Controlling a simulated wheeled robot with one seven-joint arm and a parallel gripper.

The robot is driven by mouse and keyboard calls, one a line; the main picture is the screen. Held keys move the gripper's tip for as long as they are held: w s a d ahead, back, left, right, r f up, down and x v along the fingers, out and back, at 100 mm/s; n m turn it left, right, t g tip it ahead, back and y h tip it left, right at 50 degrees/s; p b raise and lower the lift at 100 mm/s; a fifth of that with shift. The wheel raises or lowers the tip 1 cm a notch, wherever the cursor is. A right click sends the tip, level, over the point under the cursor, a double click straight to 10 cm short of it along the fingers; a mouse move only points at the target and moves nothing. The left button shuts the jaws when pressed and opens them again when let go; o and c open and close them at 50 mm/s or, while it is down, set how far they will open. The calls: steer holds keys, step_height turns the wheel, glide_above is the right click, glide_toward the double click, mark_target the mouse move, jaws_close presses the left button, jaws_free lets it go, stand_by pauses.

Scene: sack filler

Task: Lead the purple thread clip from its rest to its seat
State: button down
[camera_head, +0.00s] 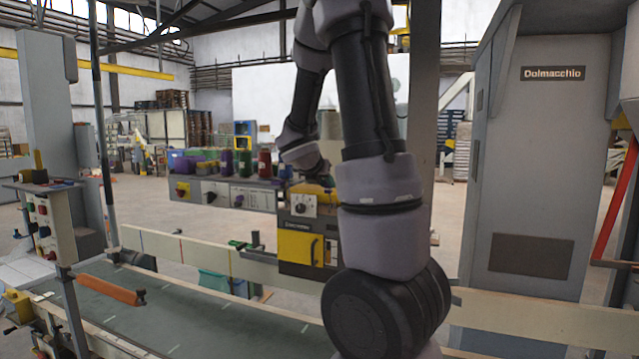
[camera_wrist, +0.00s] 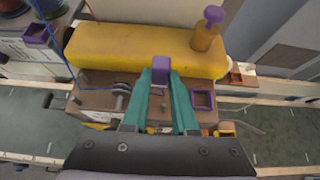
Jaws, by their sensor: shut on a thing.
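In the wrist view my gripper (camera_wrist: 160,80) has teal fingers shut on the purple thread clip (camera_wrist: 161,67), whose block shows between the fingertips. The clip is in front of a yellow housing (camera_wrist: 120,48). A purple square frame (camera_wrist: 203,100) sits on the brown machine top just right of the fingers. Another purple square frame (camera_wrist: 36,34) is at the upper left. I cannot tell which frame is the rest or the seat. A thin blue thread (camera_wrist: 67,62) runs down at the left. In the head view my arm hides most of the gripper.
In the wrist view a purple-capped post (camera_wrist: 207,30) stands at the right of the housing, and a grey spool-like part (camera_wrist: 121,95) is left of the fingers. In the head view there is a yellow-fronted machine (camera_head: 296,247), a conveyor (camera_head: 200,310) and a grey cabinet (camera_head: 535,150).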

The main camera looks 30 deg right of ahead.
steer(key=shift+s+d, duration=0.45)
steer(key=shift+s, duration=0.1)
steer(key=shift+f, duration=2.4)
